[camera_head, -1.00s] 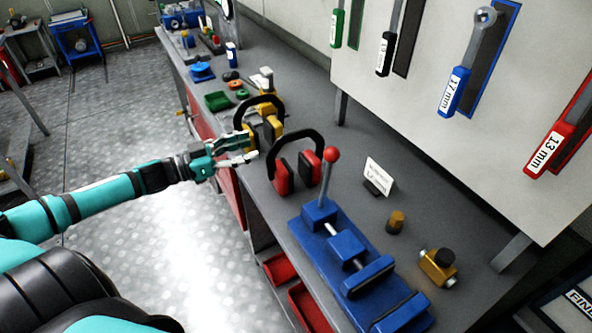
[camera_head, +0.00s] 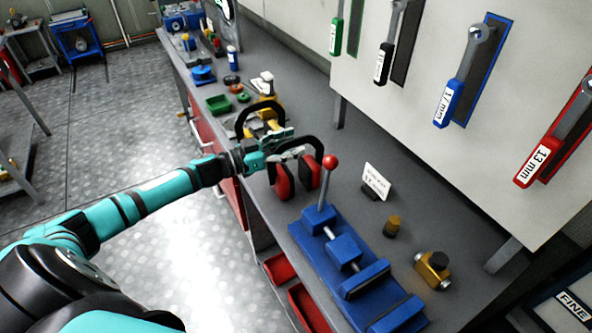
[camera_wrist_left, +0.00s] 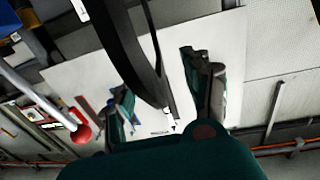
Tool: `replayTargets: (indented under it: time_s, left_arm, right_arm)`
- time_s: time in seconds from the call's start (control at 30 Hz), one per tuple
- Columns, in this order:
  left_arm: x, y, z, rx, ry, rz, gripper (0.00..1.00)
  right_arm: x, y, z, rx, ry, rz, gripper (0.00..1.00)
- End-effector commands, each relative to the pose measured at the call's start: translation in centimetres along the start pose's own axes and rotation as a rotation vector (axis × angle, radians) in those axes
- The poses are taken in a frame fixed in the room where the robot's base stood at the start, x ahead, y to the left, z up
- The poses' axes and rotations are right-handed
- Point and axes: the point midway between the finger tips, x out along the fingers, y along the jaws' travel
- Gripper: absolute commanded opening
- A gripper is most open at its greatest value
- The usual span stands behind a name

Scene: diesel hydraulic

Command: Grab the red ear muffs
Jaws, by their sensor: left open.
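The red ear muffs (camera_head: 283,181) stand on the grey bench with their black headband arching up, just left of the blue vise-like tool. My left gripper (camera_head: 304,146) is open at the upper part of this headband and covers some of it. In the left wrist view, the dark headband (camera_wrist_left: 128,50) runs down between the two spread fingers of my left gripper (camera_wrist_left: 163,100). I cannot tell whether a finger touches it. My right gripper is not in view.
The blue tool (camera_head: 345,250) has an upright lever with a red ball (camera_head: 330,161) close to the ear muffs. The ball also shows in the wrist view (camera_wrist_left: 80,133). Yellow ear muffs (camera_head: 268,104) stand behind my gripper. Wrenches hang on the wall panel (camera_head: 432,175).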

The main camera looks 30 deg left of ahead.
Motion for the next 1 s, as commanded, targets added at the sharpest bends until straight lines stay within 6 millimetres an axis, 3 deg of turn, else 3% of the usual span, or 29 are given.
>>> replayTargets:
  time_s: [0.13,0.4,0.77,1.0]
  left_arm:
    - [1.6,-0.1,-0.2,0.0,0.001,-0.002,0.5]
    - [1.8,-0.1,0.0,0.0,0.0,-0.001,0.49]
    - [1.8,-0.1,0.0,0.001,0.0,-0.001,0.02]
    - [1.8,-0.1,0.0,0.001,0.0,-0.001,0.0]
  right_arm:
    - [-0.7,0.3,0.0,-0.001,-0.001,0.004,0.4]
    - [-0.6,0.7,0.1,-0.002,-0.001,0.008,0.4]
    - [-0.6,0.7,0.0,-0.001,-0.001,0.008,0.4]
    - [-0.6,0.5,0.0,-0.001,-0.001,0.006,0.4]
